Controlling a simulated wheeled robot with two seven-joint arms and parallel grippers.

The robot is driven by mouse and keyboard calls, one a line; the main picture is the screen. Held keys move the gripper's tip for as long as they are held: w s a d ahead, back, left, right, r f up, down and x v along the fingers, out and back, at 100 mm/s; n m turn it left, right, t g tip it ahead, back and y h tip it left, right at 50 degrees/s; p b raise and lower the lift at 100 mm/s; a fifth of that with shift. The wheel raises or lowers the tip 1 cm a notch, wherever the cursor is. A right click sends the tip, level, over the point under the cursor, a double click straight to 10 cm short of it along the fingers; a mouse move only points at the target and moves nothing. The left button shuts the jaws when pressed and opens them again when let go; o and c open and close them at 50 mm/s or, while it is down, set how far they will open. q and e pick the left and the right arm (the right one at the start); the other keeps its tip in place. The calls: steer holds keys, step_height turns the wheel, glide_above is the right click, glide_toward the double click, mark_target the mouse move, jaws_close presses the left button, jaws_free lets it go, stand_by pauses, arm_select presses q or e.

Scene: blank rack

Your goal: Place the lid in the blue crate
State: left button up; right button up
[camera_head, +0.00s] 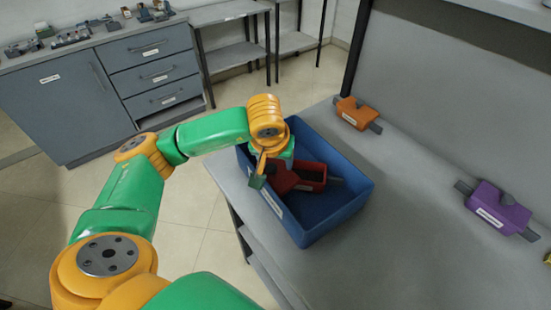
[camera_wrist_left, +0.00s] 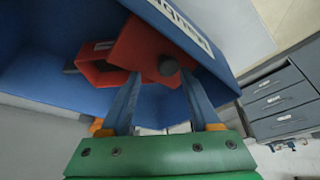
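The blue crate (camera_head: 335,214) stands at the near left edge of the grey table. A red part (camera_head: 312,172) with a boxy open end and a grey end lies inside it; I cannot tell whether this is the lid. My left gripper (camera_head: 258,174) reaches down over the crate's left side, and its fingers are partly hidden there. In the left wrist view its fingers (camera_wrist_left: 160,80) are spread apart, with the red part (camera_wrist_left: 135,48) and its dark knob (camera_wrist_left: 168,66) just beyond the tips. No firm grip on it shows. My right gripper is not in view.
An orange part (camera_head: 355,114) lies behind the crate, and a purple part (camera_head: 497,211) lies to the right, both on the grey table (camera_head: 420,240). The table between them is clear. A grey drawer cabinet (camera_head: 110,90) stands at the back left.

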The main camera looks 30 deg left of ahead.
arm_select(q)
steer(key=shift+r+p, duration=0.45)
steer(key=shift+r, duration=0.1)
steer(key=a+v, duration=0.1)
steer(key=v, duration=0.4)
step_height(320, 180, up, 6)
steer(key=p, duration=0.1)
glide_above(275, 181)
steer(key=s, duration=0.3)
steer(key=shift+w+d+r, duration=0.15)
steer(key=shift+w+d, duration=0.05)
steer(key=shift+d, duration=0.25)
